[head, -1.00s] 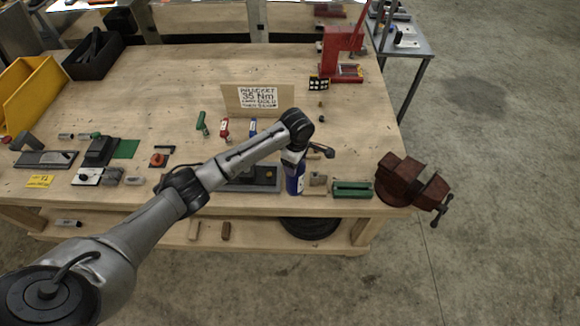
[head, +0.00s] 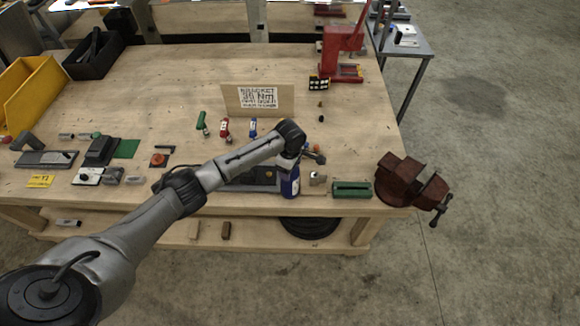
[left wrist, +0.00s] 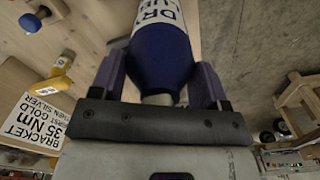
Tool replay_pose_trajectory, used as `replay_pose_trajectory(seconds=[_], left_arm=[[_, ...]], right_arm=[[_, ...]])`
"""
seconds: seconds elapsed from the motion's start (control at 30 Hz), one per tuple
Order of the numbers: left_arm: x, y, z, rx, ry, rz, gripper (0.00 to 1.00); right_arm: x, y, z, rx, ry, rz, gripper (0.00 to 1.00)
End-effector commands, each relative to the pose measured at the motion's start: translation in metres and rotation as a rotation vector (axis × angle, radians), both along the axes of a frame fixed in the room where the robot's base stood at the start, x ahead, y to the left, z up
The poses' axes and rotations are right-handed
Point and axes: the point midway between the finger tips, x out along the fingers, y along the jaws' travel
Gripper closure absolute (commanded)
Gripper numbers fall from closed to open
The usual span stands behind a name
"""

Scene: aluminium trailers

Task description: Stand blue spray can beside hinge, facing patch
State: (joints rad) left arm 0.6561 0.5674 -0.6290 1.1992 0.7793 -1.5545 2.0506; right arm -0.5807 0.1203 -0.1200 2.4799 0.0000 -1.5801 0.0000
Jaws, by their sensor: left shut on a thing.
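My left gripper (head: 291,160) is shut on the blue spray can (head: 290,184), near its top. The can is roughly upright at the table's front edge, with part of its white label showing toward the head camera. I cannot tell whether its base touches the table. In the left wrist view, the can (left wrist: 162,48) lies between both fingers (left wrist: 160,82). A small metal piece (head: 318,179), possibly the hinge, lies just right of the can, apart from it. A green square (head: 126,149), possibly the patch, lies flat at the left. My right gripper is out of view.
A green block (head: 352,189) and a red-brown vise (head: 410,182) stand to the right at the table's edge. A dark tray (head: 250,178) is left of the can, partly behind my arm. A lettered sign (head: 258,99) stands farther back.

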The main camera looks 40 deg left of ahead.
Motion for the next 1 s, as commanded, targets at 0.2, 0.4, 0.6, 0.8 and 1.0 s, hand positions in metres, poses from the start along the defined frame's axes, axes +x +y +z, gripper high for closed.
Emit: replay_pose_trajectory(seconds=[0.2,0.4,0.6,0.8,1.0], left_arm=[[0.0,-0.001,-0.003,-0.001,0.001,-0.001,0.29],[0.0,0.0,-0.003,0.0,0.0,-0.001,0.1],[0.0,0.0,-0.003,0.0,0.0,0.0,0.06],[0.001,0.0,0.004,0.0,-0.002,0.0,0.06],[0.001,0.0,0.036,0.0,-0.004,-0.002,0.06]], right_arm=[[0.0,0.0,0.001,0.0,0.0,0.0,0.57],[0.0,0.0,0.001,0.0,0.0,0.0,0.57],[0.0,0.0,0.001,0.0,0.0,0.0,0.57],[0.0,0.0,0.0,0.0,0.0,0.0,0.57],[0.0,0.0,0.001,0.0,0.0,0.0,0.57]])
